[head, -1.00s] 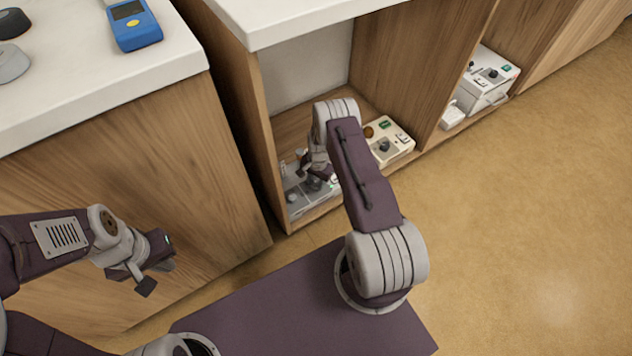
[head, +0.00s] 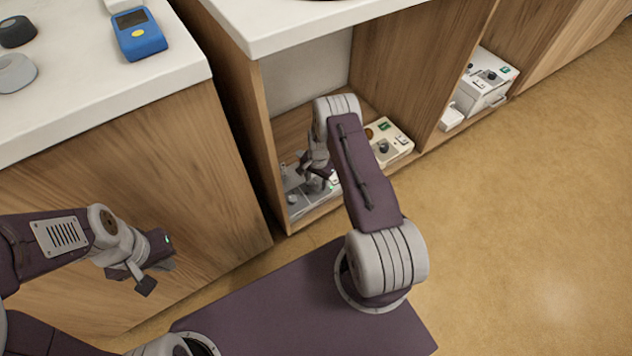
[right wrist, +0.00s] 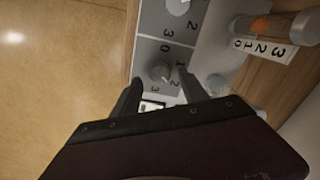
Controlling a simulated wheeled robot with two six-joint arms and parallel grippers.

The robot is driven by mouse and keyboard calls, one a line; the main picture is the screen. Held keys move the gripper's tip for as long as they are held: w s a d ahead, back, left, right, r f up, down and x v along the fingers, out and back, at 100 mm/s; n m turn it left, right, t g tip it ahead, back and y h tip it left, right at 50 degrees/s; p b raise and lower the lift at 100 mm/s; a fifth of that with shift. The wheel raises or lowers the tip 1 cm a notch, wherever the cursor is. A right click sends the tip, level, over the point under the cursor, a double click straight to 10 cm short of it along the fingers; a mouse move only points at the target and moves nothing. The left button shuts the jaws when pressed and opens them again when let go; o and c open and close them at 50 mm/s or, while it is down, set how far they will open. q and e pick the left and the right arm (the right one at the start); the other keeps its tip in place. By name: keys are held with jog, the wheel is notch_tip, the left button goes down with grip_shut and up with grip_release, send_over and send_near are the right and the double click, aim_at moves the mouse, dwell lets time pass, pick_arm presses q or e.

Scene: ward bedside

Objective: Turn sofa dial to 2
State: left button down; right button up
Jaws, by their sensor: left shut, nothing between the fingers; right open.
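A grey control panel (head: 300,205) lies low inside the open cubby. In the right wrist view the panel (right wrist: 147,52) carries a round grey dial (right wrist: 160,72) with the numbers 0 to 3 around it. A second dial (right wrist: 178,5) is at the top edge. I cannot read which dial is the sofa one, nor the pointer's setting. My right gripper (head: 318,180) is in the cubby over the panel. Its open fingers (right wrist: 158,92) reach to either side of the nearer dial; I cannot tell whether they touch it. My left gripper (head: 150,276) is shut and empty, away from the cubby.
A beige box with a dial (head: 390,142) stands right of my right arm. A white device (head: 485,80) is in the cubby beyond. Cubby walls and the white counter (head: 285,25) enclose the right gripper. A blue meter (head: 138,33) lies on the left counter. The floor at right is clear.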

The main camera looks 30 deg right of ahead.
aim_at(317, 185)
pick_arm(q)
notch_tip(317, 185, up, 4)
jog(key=p, duration=0.2)
jog(key=shift+p, duration=0.3)
pick_arm(e)
notch_tip(317, 185, up, 7)
jog(key=shift+s+d+f, duration=0.1)
jog(key=shift+s+f, duration=0.05)
